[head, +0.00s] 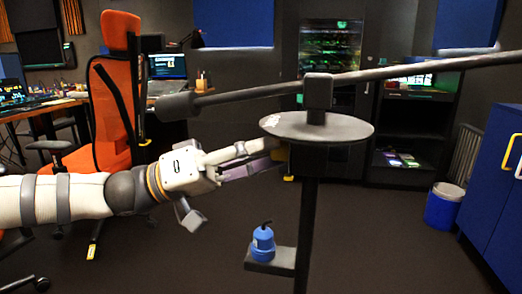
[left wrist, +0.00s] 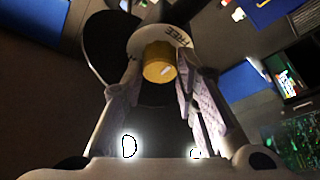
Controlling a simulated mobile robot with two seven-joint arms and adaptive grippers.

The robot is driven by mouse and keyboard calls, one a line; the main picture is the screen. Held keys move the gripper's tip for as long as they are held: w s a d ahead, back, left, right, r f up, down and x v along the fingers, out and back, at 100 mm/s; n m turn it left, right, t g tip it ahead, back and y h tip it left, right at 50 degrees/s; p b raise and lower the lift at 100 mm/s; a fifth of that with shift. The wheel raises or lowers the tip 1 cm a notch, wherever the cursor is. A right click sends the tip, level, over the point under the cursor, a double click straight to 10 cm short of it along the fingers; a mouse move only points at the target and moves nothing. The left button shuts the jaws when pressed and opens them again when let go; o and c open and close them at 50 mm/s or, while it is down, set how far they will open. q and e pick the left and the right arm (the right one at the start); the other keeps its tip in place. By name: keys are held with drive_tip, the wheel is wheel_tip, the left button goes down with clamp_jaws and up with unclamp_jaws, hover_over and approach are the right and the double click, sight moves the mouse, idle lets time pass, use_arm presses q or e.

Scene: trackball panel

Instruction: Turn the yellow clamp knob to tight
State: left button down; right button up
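The yellow clamp knob (left wrist: 159,62) shows in the left wrist view as a short cylinder with a small pale mark on its face. Behind it is a white dial (left wrist: 150,36) with the word FREE to the right of the knob. In the head view the knob is mostly hidden by my left fingers, just below the round grey plate (head: 340,130) on the dark post. My left gripper (left wrist: 159,72) is open, with a finger on each side of the knob. I cannot tell whether the fingers touch it. My right gripper is not in view.
A long dark bar (head: 410,71) crosses above the plate. A blue weight-like object (head: 263,245) sits on a small ledge low on the post (head: 308,220). An orange chair (head: 115,110) stands behind my left arm. Blue cabinets (head: 497,190) are at the right.

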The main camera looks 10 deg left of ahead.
use_arm(q)
drive_tip(key=n+y+p, duration=0.1)
drive_tip(key=n+p, duration=0.1)
drive_tip(key=n, duration=0.1)
drive_tip(key=shift+t, duration=0.4)
drive_tip(key=c, duration=1.5)
unclamp_jaws()
drive_tip(key=shift+c, duration=0.2)
drive_tip(key=v, duration=1.2)
